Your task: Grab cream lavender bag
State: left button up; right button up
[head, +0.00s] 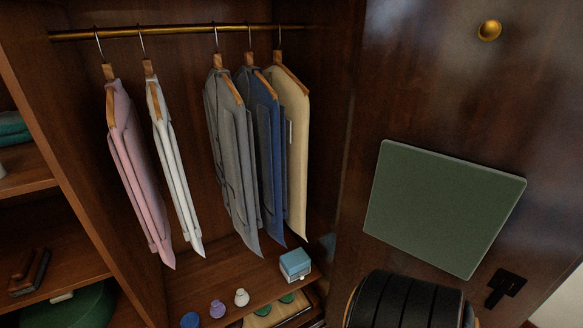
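A small cream bag (241,297) with a narrowed top stands on the wardrobe floor, low in the head view. A purple bag (217,308) of like shape stands to its left. A blue one (190,320) is further left at the bottom edge, partly cut off. The cream bag stands apart from both and nothing covers it. Neither my left nor my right gripper shows in the head view, and nothing is seen touching the bags.
A blue box (295,264) stands right of the bags. A drawer (262,321) with green items lies below. Several garments hang from the brass rail (180,31) above. The door (420,110) at right carries a green panel (443,207). A dark ribbed object (405,300) fills the lower right.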

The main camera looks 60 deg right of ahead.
aim_at(242, 298)
jog(key=z, duration=1.2)
jog(key=k+j+u, duration=0.15)
jog(key=u, duration=0.3)
jog(key=k, duration=0.05)
